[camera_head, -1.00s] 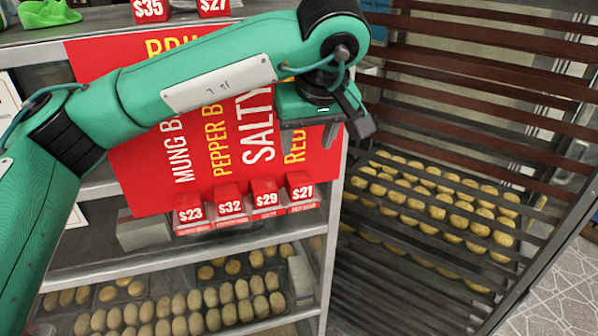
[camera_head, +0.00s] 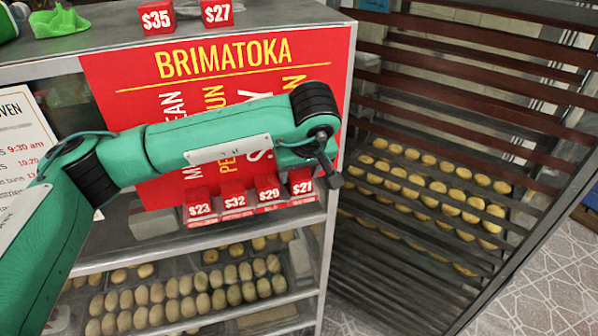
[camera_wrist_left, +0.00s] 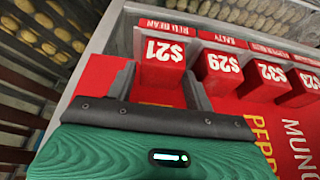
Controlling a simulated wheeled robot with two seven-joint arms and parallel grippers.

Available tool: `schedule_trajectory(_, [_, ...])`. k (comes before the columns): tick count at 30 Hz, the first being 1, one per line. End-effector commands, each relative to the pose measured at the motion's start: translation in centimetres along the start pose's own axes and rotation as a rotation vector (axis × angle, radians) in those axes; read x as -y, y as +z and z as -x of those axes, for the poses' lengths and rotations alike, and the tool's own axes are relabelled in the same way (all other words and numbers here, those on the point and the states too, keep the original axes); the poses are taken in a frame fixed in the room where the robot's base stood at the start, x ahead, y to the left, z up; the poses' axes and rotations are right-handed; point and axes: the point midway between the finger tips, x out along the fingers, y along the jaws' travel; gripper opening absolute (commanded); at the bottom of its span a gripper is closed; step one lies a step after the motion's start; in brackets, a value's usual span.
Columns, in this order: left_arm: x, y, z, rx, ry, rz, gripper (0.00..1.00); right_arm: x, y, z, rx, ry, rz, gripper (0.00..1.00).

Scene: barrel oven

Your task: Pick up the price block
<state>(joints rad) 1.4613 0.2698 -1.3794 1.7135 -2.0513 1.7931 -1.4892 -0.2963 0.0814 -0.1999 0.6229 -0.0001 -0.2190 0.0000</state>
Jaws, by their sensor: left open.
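Red price blocks with white numbers stand in a row on the shelf in the head view: $23 (camera_head: 201,207), $32 (camera_head: 235,202), $29 (camera_head: 268,193) and $21 (camera_head: 300,186). My left gripper (camera_wrist_left: 160,88) is open, and its two dark fingers are on either side of the $21 block (camera_wrist_left: 163,58) in the wrist view. I cannot tell whether they touch it. In the head view my own wrist hides most of this gripper. Two more price blocks, $35 (camera_head: 156,17) and $27 (camera_head: 216,12), stand on the cabinet top. My right gripper is not in view.
A red menu board (camera_head: 110,75) stands behind the row, close to my arm. A slatted rack with buns (camera_head: 455,193) is on the right. A tray of buns (camera_head: 292,285) lies on the shelf below. A grey block (camera_head: 152,222) sits left of the row.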

Motion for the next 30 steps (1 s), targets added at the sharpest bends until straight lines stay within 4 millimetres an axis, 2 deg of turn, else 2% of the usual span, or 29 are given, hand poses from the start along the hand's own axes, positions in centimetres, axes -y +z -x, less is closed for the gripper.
schedule_trajectory(3, [0.1,0.0,-0.9,0.002,-0.001,0.001,0.53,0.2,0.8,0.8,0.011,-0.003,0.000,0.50])
schedule_trajectory(11, [0.0,0.1,-1.4,0.000,0.000,0.000,0.53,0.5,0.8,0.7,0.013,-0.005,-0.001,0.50])
schedule_trajectory(12, [0.0,0.1,-1.4,0.000,0.000,0.000,0.51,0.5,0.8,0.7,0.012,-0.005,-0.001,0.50])
schedule_trajectory(17, [0.0,0.1,-1.4,0.000,0.000,0.000,0.19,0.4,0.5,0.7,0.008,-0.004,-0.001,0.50])
schedule_trajectory(30, [0.0,0.1,-1.2,-0.002,0.001,0.000,0.18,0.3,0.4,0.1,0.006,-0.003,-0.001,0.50])
